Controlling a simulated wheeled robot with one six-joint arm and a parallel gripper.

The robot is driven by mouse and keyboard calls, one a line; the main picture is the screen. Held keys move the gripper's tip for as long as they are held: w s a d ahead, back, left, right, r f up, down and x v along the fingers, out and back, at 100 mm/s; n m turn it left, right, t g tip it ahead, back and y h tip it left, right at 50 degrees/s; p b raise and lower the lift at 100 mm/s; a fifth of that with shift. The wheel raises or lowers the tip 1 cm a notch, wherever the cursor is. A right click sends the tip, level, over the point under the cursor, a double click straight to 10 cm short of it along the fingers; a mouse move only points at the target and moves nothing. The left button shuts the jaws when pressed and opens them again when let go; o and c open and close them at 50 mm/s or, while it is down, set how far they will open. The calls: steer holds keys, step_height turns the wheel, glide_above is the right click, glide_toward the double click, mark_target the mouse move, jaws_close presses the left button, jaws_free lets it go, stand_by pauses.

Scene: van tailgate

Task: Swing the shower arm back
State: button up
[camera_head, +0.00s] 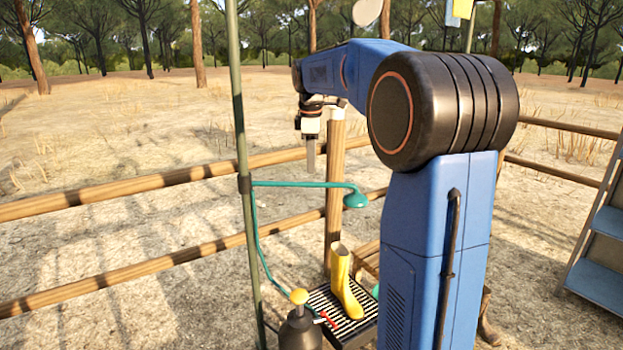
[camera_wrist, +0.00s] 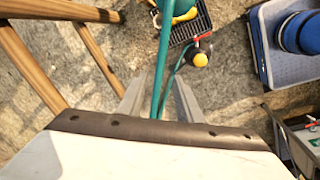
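The teal shower arm (camera_head: 300,184) sticks out to the right from a thin green pole (camera_head: 244,150) and ends in a teal shower head (camera_head: 355,198). My gripper (camera_head: 310,172) points down, with its fingertips just above the middle of the shower arm in the head view. In the wrist view my gripper (camera_wrist: 158,100) has its two grey fingers spread apart. The teal shower arm (camera_wrist: 162,60) runs lengthwise in the gap between them. I cannot tell whether the fingertips reach down to its level. No contact is visible.
A yellow boot (camera_head: 345,285) stands on a black grate (camera_head: 328,305) below. A dark sprayer with a yellow knob (camera_head: 299,297) stands beside it. Wooden fence rails (camera_head: 130,188) and a post (camera_head: 335,190) are close behind. Blue-grey shelves (camera_head: 605,235) stand at right.

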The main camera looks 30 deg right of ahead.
mark_target(312, 184)
steer(key=f, duration=0.4)
steer(key=w+f, duration=0.1)
steer(key=f, duration=0.1)
steer(key=shift+d+f, duration=0.25)
steer(key=shift+d, duration=0.05)
jaws_close()
